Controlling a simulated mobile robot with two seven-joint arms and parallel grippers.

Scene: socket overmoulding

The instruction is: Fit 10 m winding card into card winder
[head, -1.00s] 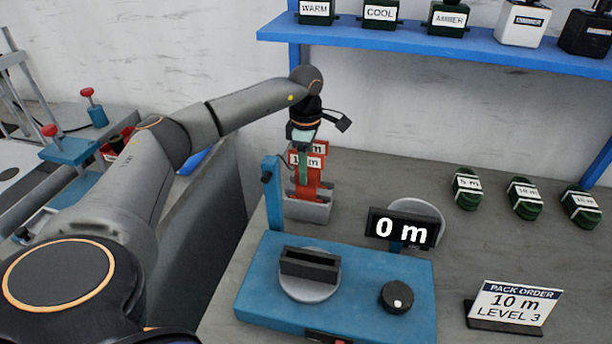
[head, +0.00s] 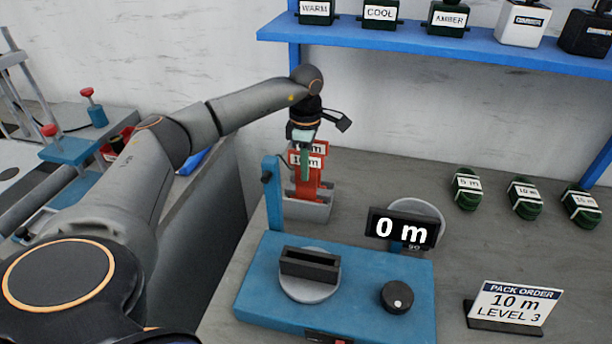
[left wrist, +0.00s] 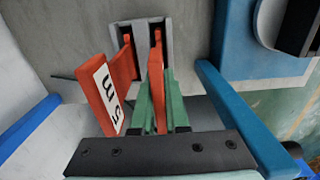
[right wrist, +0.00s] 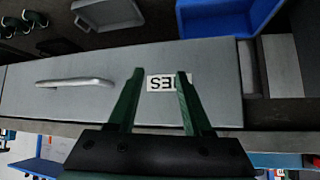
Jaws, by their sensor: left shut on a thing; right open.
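My left gripper (head: 304,160) is shut on a red winding card (left wrist: 157,85), gripping its upper part from above. This card's front label in the head view is partly covered by a green finger. Its lower end reaches a slot of the grey card holder (head: 308,210). A second red card (left wrist: 105,95), labelled 5 m, stands beside it in the holder. The blue card winder (head: 250,300) stands in front, with an empty dark slotted block (head: 310,265) on its round plate. My right gripper (right wrist: 155,90) is open and empty, away from the winder.
The winder has a blue post (head: 270,195), a black knob (head: 396,296) and a display (head: 402,229) reading 0 m. A pack order sign (head: 512,303) reads 10 m, level 3. Several green coils (head: 523,197) lie at right. A grey drawer front (right wrist: 60,85) faces my right gripper.

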